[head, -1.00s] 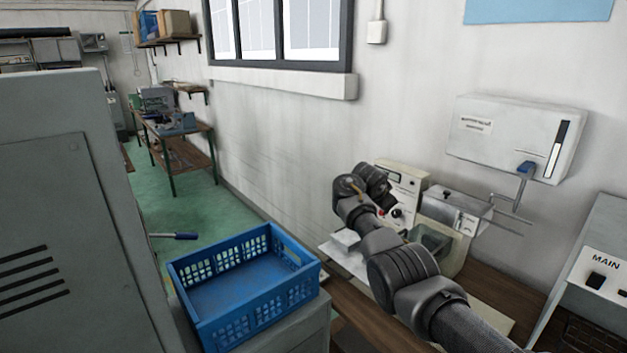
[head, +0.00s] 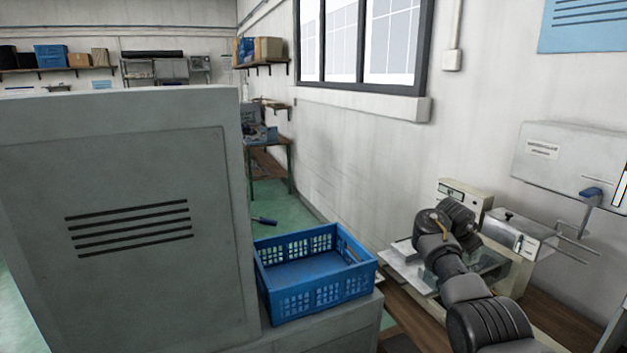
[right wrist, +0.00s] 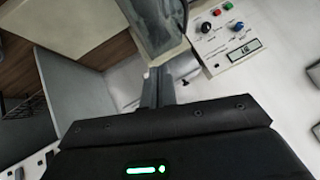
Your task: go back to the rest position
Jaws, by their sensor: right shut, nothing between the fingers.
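My right arm reaches in from the lower right in the head view, its black links raised over the bench with the cream machine (head: 520,265). The jaws are hidden behind the links there. In the right wrist view my right gripper (right wrist: 157,80) shows its two fingers together at the centre, shut with nothing between them. The machine's panel with red, green and blue buttons (right wrist: 228,35) lies close beyond the fingers at the right. My left gripper is in neither view.
A large grey cabinet (head: 120,270) fills the left of the head view. An empty blue crate (head: 318,296) stands on a grey stand beside it. A white wall box (head: 565,160) with a blue-tipped lever hangs at the right. Green floor lies behind the crate.

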